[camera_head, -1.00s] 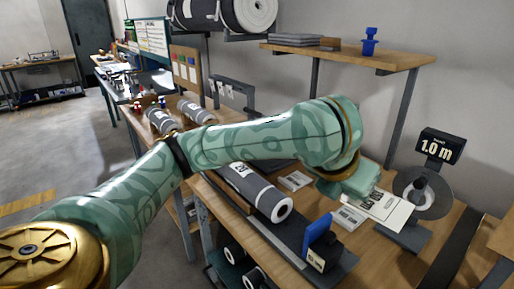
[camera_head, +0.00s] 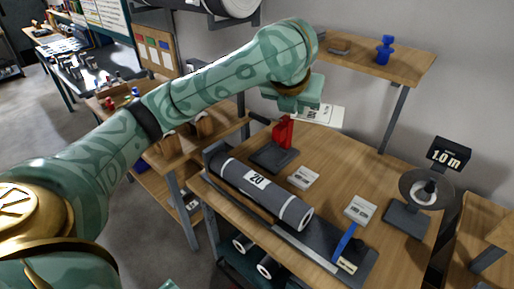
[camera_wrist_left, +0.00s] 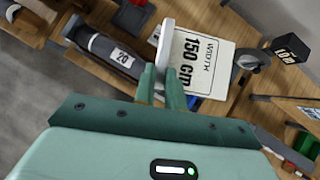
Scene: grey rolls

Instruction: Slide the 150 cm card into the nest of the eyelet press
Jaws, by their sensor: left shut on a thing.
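My left gripper (camera_head: 296,104) is shut on the white card (camera_head: 326,115), held up over the back of the bench. In the left wrist view the card (camera_wrist_left: 207,66) reads "WIDTH 150 cm" and sticks out beyond the fingers (camera_wrist_left: 160,88). A press with a red upright (camera_head: 283,131) and a dark base (camera_head: 270,157), apparently the eyelet press, stands just below the gripper in the head view. The card is apart from it. The press's nest is too small to make out. My right gripper is not in view.
A grey roll labelled 20 (camera_head: 257,188) lies in front of the press. Two small white stacks (camera_head: 303,177) (camera_head: 361,209), a blue-handled tool (camera_head: 344,243) and a reel (camera_head: 425,189) with a 1.0 m display (camera_head: 450,154) are nearby.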

